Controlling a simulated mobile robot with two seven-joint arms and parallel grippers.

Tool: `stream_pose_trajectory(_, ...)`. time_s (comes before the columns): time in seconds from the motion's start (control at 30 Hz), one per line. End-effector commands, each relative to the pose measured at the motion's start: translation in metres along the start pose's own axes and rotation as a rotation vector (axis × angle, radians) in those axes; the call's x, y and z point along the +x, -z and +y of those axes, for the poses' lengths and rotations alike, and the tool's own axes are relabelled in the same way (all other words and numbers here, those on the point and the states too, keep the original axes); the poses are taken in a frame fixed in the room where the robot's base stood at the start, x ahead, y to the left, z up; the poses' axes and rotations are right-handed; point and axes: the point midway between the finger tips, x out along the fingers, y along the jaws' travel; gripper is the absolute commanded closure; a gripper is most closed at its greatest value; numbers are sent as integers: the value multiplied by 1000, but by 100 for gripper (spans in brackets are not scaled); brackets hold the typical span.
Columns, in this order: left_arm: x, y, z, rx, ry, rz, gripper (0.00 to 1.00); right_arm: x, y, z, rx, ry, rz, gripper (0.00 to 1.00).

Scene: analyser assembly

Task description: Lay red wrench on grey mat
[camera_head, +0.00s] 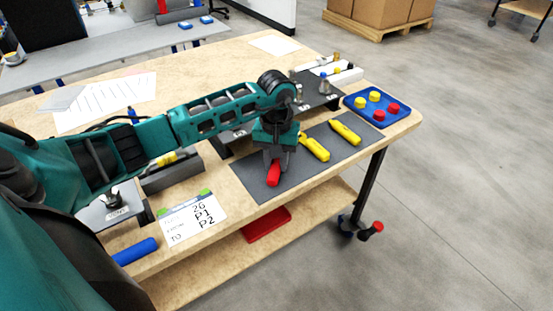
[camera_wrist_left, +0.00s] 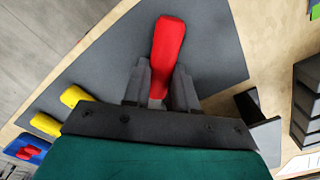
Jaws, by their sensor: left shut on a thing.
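The red wrench (camera_head: 273,174) is in my left gripper (camera_head: 276,160), over the left part of the grey mat (camera_head: 320,160). In the left wrist view the red wrench (camera_wrist_left: 167,45) sits between the two fingers of the left gripper (camera_wrist_left: 160,85), and its red handle points away over the grey mat (camera_wrist_left: 215,45). The fingers hide the rest of the wrench. I cannot tell whether the wrench touches the mat. My right gripper is not in view.
Yellow-handled tools (camera_head: 314,147) lie on the mat to the right. A blue tray (camera_head: 371,106) with red and yellow round pieces stands at the table's right end. A label card (camera_head: 193,219) and a blue handle (camera_head: 135,251) lie left. A dark rack stands behind.

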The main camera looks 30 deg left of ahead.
Motion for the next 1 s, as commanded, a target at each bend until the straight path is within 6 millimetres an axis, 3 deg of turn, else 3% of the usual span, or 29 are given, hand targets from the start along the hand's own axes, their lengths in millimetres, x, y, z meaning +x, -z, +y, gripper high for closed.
stream_pose_trajectory(0.13,4,0,0,0,-1,1,100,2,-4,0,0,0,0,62)
stream_pose_trajectory(0.17,2,0,0,0,-1,1,71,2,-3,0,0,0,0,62)
stream_pose_trajectory(0.43,2,0,0,0,0,0,45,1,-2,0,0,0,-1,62)
stream_pose_trajectory(0.8,3,0,0,0,0,-1,44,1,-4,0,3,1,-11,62)
stream_pose_trajectory(1.0,-37,2,0,1,-1,7,44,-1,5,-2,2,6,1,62)
